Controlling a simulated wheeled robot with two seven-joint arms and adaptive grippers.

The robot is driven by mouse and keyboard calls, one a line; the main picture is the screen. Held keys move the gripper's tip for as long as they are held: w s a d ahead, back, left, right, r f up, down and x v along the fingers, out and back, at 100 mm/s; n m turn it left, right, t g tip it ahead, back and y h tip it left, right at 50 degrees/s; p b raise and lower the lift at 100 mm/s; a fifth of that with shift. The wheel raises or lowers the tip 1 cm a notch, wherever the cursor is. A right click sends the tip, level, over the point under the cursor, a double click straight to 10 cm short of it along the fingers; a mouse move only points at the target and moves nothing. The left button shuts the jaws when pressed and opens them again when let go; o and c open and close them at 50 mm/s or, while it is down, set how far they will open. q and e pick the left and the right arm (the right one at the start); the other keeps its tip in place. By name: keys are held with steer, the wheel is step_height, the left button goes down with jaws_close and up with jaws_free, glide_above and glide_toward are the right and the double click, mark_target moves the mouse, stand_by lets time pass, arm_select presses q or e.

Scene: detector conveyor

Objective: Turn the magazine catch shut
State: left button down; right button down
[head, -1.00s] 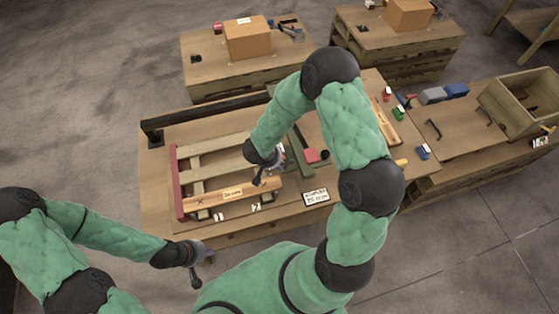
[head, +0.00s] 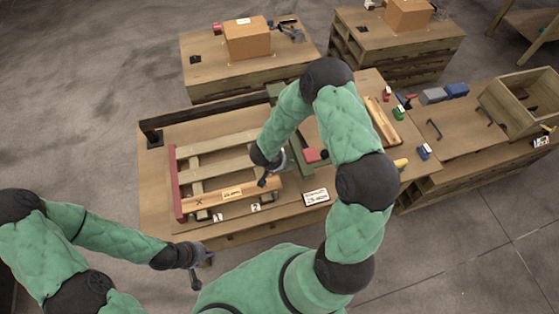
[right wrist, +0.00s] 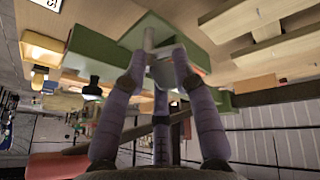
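The slatted magazine frame (head: 215,165) lies on the workbench, with a red end rail on its left and a labelled wooden bar along its front. My right gripper (head: 268,180) hangs at the frame's right end, partly hidden by its wrist. In the right wrist view its fingers (right wrist: 158,65) reach up on either side of a small grey piece (right wrist: 150,40), perhaps the catch, beside a green bar (right wrist: 100,60). I cannot tell whether they grip it. My left gripper (head: 203,270) is open and empty in front of the bench's near edge.
A dark rail (head: 205,112) runs along the bench's back. A red block (head: 312,155) and a small sign (head: 316,197) lie right of the frame. A wooden open box (head: 515,105) stands on the right bench. Cartons stand on the back benches.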

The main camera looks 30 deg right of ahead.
steer(key=shift+w+d+r, duration=0.1)
steer(key=shift+w+r, duration=0.2)
steer(key=shift+w, duration=0.1)
steer(key=shift+w+r+m+p, duration=0.15)
steer(key=shift+m+p, duration=0.25)
steer(key=shift+p, duration=0.3)
steer(key=m+p, duration=0.1)
steer(key=m+g+p, duration=0.1)
steer(key=p, duration=0.1)
steer(key=m+p, duration=0.1)
steer(key=p, duration=0.1)
steer(key=shift+w+d+r+m+g+h, duration=0.1)
steer(key=shift+w+d+m+g+h, duration=0.2)
steer(key=shift+w+h, duration=0.1)
steer(key=m+p, duration=0.1)
steer(key=m+g, duration=0.1)
steer(key=m+p, duration=0.1)
steer(key=shift+w+d+g+p, duration=0.2)
steer(key=shift+d+g+p, duration=0.05)
steer(key=shift+g+p, duration=0.05)
steer(key=shift+f+m, duration=0.25)
steer(key=shift+m, duration=0.05)
steer(key=shift+s+a+f, duration=0.2)
steer(key=shift+s+f, duration=0.1)
steer(key=shift+s, duration=0.1)
